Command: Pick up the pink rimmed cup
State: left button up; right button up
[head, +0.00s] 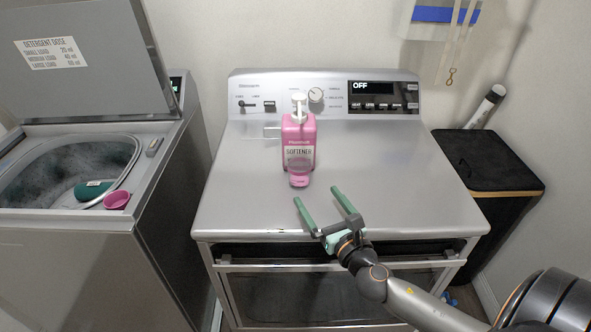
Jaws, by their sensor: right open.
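A small cup with a pink rim (299,178) sits on the dryer top, right in front of the pink softener bottle (299,140). Another pink cup (117,200) rests at the edge of the open washer on the left. My right gripper (317,196) is over the front part of the dryer top. Its two green fingers are spread apart with nothing between them, pointing toward the small cup and bottle. The fingertips are just in front of and to the right of the small cup, apart from it. My left gripper is out of view.
The grey dryer top (400,180) is mostly clear. Its control panel (375,98) reads OFF. The washer (165,170) has its lid up, with a teal item (92,190) in its opening. A black bin (487,160) stands at the right.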

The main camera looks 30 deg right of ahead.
aim_at(304, 176)
jog(key=w, duration=0.3)
jog(key=w+d, duration=0.1)
jog(key=w, duration=0.3)
jog(key=w+p, duration=0.1)
jog(key=w, duration=0.3)
jog(key=shift+d, duration=0.4)
jog(key=c, duration=1.3)
jog(key=shift+c, duration=0.5)
jog(key=shift+r, duration=0.15)
